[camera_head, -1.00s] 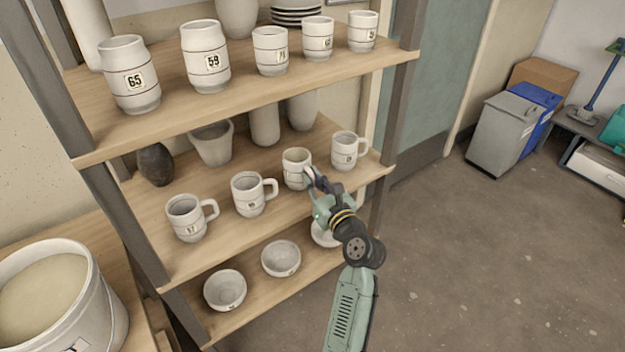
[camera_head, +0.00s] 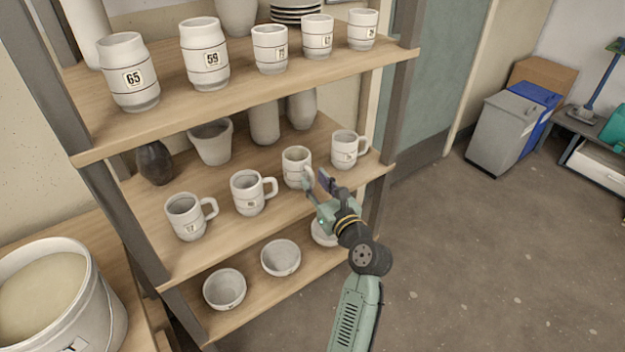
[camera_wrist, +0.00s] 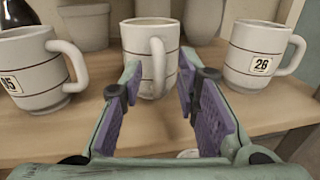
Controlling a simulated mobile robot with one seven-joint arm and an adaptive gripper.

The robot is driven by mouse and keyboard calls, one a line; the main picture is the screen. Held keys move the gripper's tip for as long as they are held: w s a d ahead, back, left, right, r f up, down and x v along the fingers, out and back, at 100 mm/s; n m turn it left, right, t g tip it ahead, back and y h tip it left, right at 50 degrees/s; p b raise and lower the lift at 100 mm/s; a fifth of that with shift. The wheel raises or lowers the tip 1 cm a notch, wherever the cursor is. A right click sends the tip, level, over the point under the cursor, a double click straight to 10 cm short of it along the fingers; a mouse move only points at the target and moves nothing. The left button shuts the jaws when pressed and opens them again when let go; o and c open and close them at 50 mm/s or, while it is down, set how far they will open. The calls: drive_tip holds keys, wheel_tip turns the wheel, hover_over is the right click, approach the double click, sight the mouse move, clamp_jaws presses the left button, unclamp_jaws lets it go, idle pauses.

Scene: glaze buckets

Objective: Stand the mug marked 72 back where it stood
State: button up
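A white mug (camera_head: 293,168) stands upright on the middle shelf, third from the left in the front row. Its handle points out towards my gripper; in the wrist view the mug (camera_wrist: 136,72) shows no readable number, so I cannot confirm it is the one marked 72. My gripper (camera_head: 318,186) is just in front of this mug. In the wrist view my gripper (camera_wrist: 158,84) is open, with its purple pads spread on either side of the handle and nothing clamped between them.
A mug marked 26 (camera_head: 344,151) stands to the right, and another mug (camera_head: 246,193) to the left; a further mug (camera_head: 184,217) is at the far left. Pots stand behind. The upper shelf (camera_head: 200,108) overhangs the row, and bowls (camera_head: 281,259) sit below.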

drive_tip(key=b+v, duration=0.1)
drive_tip(key=v, duration=0.9)
drive_tip(key=shift+b, duration=0.3)
drive_tip(key=shift+a, duration=0.1)
